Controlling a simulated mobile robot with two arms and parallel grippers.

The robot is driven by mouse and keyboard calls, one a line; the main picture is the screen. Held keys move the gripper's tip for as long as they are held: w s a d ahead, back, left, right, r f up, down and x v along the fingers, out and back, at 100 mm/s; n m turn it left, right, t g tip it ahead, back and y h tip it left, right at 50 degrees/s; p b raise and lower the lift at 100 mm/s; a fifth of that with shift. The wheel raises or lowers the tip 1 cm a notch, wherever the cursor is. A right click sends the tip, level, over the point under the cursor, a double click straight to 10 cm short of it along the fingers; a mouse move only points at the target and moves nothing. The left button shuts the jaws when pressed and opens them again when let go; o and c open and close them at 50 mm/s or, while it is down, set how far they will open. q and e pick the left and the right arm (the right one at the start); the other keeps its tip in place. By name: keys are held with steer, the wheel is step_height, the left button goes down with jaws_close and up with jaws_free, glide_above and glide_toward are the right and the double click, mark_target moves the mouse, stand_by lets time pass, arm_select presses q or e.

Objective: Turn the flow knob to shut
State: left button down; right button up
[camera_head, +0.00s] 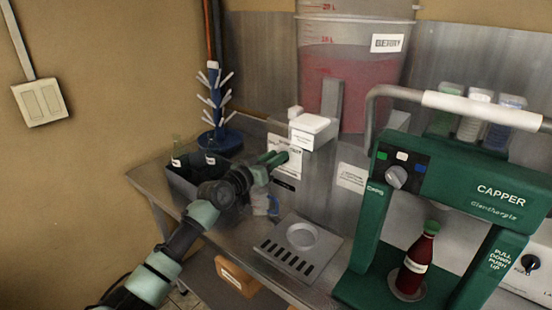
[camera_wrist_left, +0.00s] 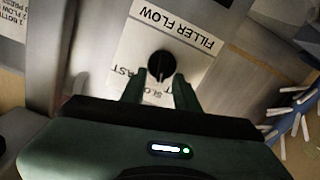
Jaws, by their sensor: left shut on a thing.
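The flow knob (camera_wrist_left: 160,66) is a round black knob on a white plate marked "FILLER FLOW" (camera_wrist_left: 172,32), which appears upside down in the left wrist view. Lower lettering on the plate, partly "SLOW" and "FAST", is covered by my fingers. My left gripper (camera_wrist_left: 160,84) is shut on the flow knob, one green finger at each side. In the head view my left gripper (camera_head: 283,157) reaches the front of the steel filler (camera_head: 317,185) and hides the knob. I cannot read the knob's exact setting. My right gripper is not in view.
A large bucket of red liquid (camera_head: 340,75) stands behind the filler. A drip tray (camera_head: 282,262) lies below it. The green capper (camera_head: 450,180) with a red bottle (camera_head: 418,262) is at right. A dark crate of bottles (camera_head: 180,185) and a blue drying rack (camera_head: 218,140) are at left.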

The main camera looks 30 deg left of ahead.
arm_select(q)
steer(key=n, duration=0.5)
steer(key=shift+a+f+n, duration=0.1)
steer(key=shift+a+n, duration=0.3)
steer(key=shift+n, duration=0.3)
steer(key=c, duration=1.1)
jaws_free()
steer(key=shift+f, duration=0.1)
steer(key=s, duration=0.5)
steer(key=s+b, duration=0.1)
steer(key=s, duration=0.1)
steer(key=shift+s+a, duration=0.35)
steer(key=shift+s, duration=0.05)
